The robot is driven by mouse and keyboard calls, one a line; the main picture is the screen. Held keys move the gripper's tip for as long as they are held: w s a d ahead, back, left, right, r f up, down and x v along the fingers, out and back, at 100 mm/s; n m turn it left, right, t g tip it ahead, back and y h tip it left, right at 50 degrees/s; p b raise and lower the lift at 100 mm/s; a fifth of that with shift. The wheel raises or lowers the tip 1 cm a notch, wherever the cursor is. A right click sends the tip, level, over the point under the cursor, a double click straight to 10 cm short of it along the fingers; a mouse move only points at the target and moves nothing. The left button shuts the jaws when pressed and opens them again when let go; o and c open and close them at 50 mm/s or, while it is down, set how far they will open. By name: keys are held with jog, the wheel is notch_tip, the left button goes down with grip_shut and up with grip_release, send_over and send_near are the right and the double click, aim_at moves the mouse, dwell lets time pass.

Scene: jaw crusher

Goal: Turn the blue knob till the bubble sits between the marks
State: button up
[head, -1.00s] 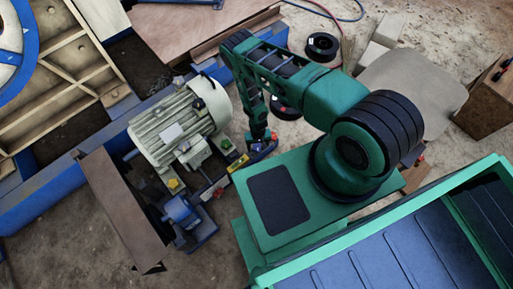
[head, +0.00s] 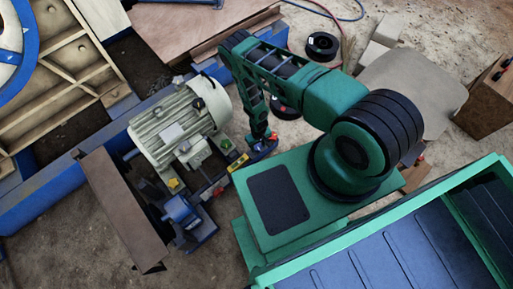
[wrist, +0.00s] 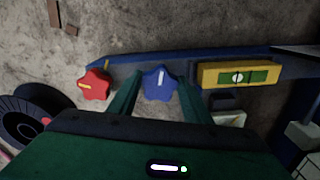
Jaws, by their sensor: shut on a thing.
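The blue star-shaped knob (wrist: 160,84) with a white pointer line sits between my gripper's fingers in the wrist view. My gripper (wrist: 160,98) is shut on it, and the pointer line points nearly straight up in the picture. A yellow spirit level (wrist: 208,76) with a green vial lies to the right of the knob. Its pale bubble (wrist: 238,77) is near the vial's middle, slightly left; the marks are too small to tell exactly. In the head view, my gripper (head: 262,143) reaches down beside the yellow level (head: 237,162); the blue knob is largely hidden there.
A red star-shaped knob (wrist: 95,84) with a yellow pointer sits left of the blue one, on the same blue bar. A beige motor (head: 175,125) stands left of my gripper in the head view. A black ring-shaped roll (head: 322,46) lies on the floor beyond my arm.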

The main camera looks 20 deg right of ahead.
aim_at(258, 147)
jog(key=n, duration=0.4)
jog(key=shift+w+n, duration=0.1)
jog(key=shift+n, duration=2.1)
jog(key=o, duration=1.1)
jog(key=shift+c, duration=0.2)
jog(key=shift+d, duration=0.1)
jog(key=shift+r, duration=0.15)
jog(key=shift+r, duration=0.25)
notch_tip(258, 147, up, 10)
